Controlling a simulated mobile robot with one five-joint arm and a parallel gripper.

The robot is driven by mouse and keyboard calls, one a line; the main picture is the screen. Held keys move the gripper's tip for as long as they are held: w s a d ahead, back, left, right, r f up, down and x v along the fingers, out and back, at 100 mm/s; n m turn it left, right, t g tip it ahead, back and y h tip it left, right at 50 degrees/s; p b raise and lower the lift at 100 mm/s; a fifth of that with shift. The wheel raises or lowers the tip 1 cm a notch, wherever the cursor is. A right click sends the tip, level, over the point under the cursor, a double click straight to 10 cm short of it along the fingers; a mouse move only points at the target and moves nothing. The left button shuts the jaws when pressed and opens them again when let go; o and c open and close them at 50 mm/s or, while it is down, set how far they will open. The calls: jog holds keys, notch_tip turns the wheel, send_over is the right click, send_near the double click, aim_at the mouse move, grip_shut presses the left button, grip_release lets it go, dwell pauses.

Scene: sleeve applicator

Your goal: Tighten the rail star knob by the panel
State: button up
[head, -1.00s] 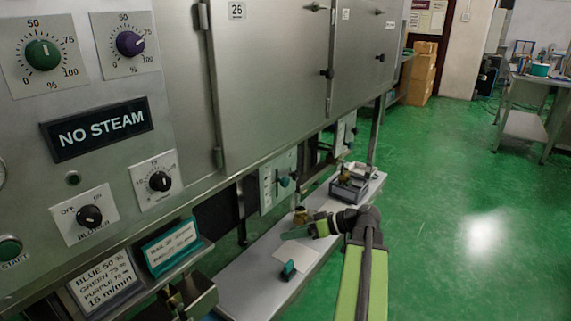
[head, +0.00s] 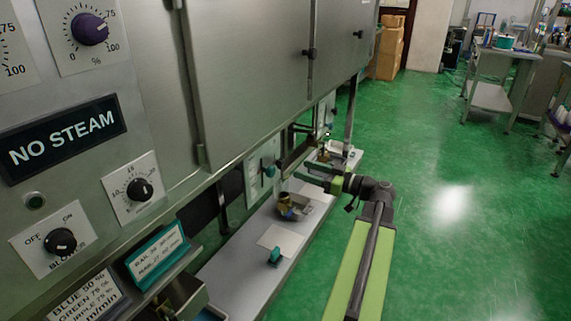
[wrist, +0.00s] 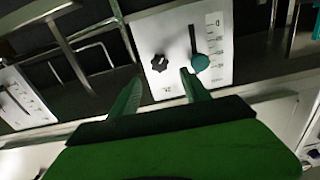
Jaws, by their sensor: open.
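In the wrist view a black star knob (wrist: 160,63) sits on a white panel (wrist: 182,84), left of a slotted scale with a round teal knob (wrist: 201,63). My gripper (wrist: 160,77) is open and empty. Its two green fingers point toward the panel, with the star knob showing between and just beyond their tips. Contact cannot be told. In the head view my gripper (head: 320,173) reaches left over the bench beside the machine. A white panel (head: 254,187) with a teal knob (head: 269,171) stands left of it; the star knob is not clear there.
A grey bench (head: 237,277) under the machine holds a brass-coloured part (head: 287,207), a paper sheet (head: 280,241) and a small teal block (head: 275,256). Another scale panel (wrist: 24,103) is at left in the wrist view.

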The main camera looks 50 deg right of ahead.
aim_at(283, 162)
jog(key=x, duration=0.8)
jog(key=shift+w, duration=0.1)
jog(key=shift+c, duration=0.2)
grip_shut()
jog(key=shift+d, duration=0.15)
jog(key=shift+m, duration=0.3)
